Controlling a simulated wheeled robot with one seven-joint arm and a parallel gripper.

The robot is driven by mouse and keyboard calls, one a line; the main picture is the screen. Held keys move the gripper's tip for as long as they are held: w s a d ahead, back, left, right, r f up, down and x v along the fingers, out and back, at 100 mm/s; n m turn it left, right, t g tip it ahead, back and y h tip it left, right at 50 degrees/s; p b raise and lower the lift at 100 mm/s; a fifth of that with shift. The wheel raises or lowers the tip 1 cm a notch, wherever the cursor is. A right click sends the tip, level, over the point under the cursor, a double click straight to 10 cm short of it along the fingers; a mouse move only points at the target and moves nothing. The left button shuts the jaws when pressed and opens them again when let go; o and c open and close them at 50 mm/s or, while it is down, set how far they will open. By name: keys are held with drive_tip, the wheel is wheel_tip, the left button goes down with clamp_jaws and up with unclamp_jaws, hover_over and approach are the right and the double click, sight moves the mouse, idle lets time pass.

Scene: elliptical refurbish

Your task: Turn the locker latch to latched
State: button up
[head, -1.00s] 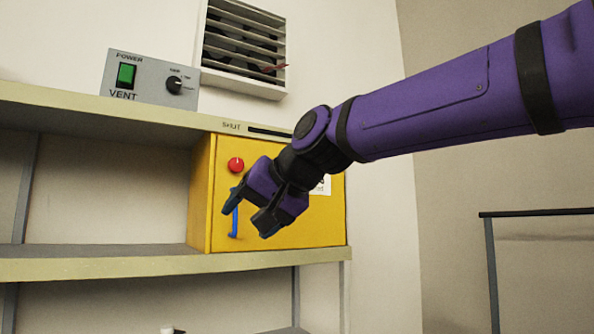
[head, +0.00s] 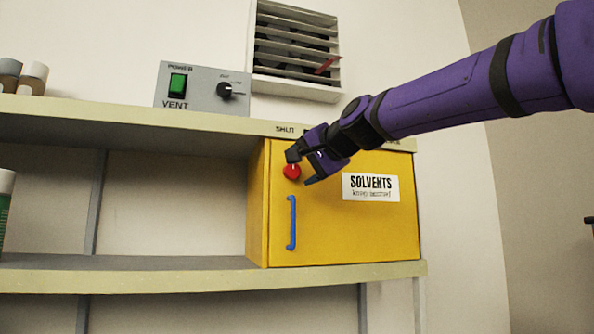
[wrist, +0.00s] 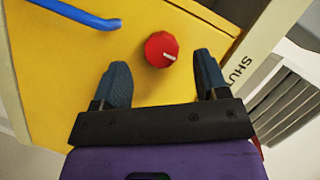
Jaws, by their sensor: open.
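The yellow locker (head: 345,235) labelled SOLVENTS stands on the shelf with its door closed. Its latch is a round red knob (head: 292,172) with a white mark, near the door's upper left. The knob also shows in the wrist view (wrist: 161,49), its mark pointing right toward the side lettered SHUT. A blue handle (head: 292,222) is below the knob. My gripper (head: 299,168) is open at the knob in the head view. In the wrist view its two fingertips (wrist: 161,73) are spread, with the knob just beyond and between them, apparently untouched.
The shelf board (head: 150,262) runs under the locker, and an upper board (head: 120,122) runs just above it. A grey vent box (head: 203,87) with a green switch and a louvred vent (head: 293,50) are above. The shelf left of the locker is largely clear.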

sight(293, 170)
drive_tip(key=shift+x, duration=1.65)
drive_tip(key=shift+s, duration=0.1)
drive_tip(key=c, duration=0.9)
